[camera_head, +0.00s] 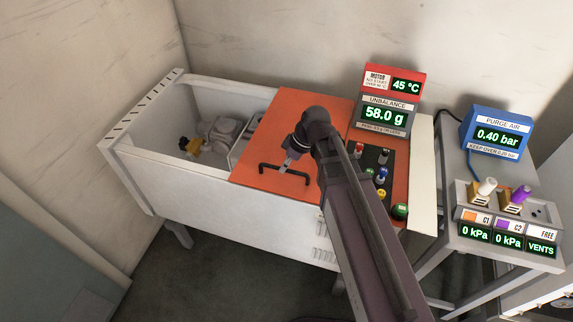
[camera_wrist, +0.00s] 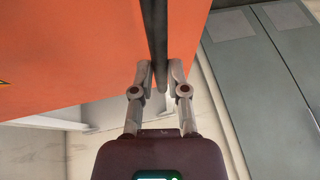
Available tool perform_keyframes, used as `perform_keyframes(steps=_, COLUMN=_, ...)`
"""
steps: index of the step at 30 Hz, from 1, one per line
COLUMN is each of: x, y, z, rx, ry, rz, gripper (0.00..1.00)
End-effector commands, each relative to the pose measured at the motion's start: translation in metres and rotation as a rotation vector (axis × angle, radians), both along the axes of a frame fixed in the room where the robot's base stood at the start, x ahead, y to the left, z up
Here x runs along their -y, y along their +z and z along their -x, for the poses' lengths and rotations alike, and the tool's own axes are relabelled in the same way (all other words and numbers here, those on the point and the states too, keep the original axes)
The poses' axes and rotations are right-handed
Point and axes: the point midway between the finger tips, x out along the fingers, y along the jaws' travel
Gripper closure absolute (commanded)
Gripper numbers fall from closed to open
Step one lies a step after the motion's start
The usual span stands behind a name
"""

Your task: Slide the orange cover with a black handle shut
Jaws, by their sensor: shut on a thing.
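The orange cover (camera_head: 278,127) lies over the middle of the long white bin in the head view. It also fills the upper left of the wrist view (camera_wrist: 70,60). Its black handle (camera_head: 275,166) is a bar near the cover's front edge, and it shows as a dark upright bar in the wrist view (camera_wrist: 157,35). My gripper (camera_head: 287,165) is at the handle. In the wrist view its two fingers (camera_wrist: 161,74) are closed around the bar, one on each side.
Right of the cover is an orange panel with coloured knobs (camera_head: 379,172) and a red display (camera_head: 390,80). A side table (camera_head: 500,240) carries a blue purge air display (camera_head: 496,133) and switches. Walls stand behind and left of the bin.

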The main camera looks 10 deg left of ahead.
Motion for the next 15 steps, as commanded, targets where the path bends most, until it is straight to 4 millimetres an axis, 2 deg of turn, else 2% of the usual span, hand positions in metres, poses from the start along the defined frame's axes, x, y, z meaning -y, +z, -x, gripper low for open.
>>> perform_keyframes(steps=5, x=0.0010, y=-0.0010, z=0.0021, rx=-0.001, ry=0.004, rz=0.013, gripper=1.00)
perform_keyframes(steps=6, x=0.0004, y=-0.0009, z=0.0024, rx=0.000, ry=0.005, rz=0.012, gripper=0.68)
perform_keyframes(steps=8, x=-0.0005, y=-0.0009, z=0.0027, rx=-0.001, ry=0.006, rz=0.011, gripper=0.51)
perform_keyframes(steps=9, x=-0.0009, y=-0.0009, z=0.0028, rx=-0.001, ry=0.006, rz=0.011, gripper=0.46)
perform_keyframes(steps=15, x=-0.0024, y=-0.0007, z=0.0027, rx=0.000, ry=0.008, rz=0.009, gripper=0.46)
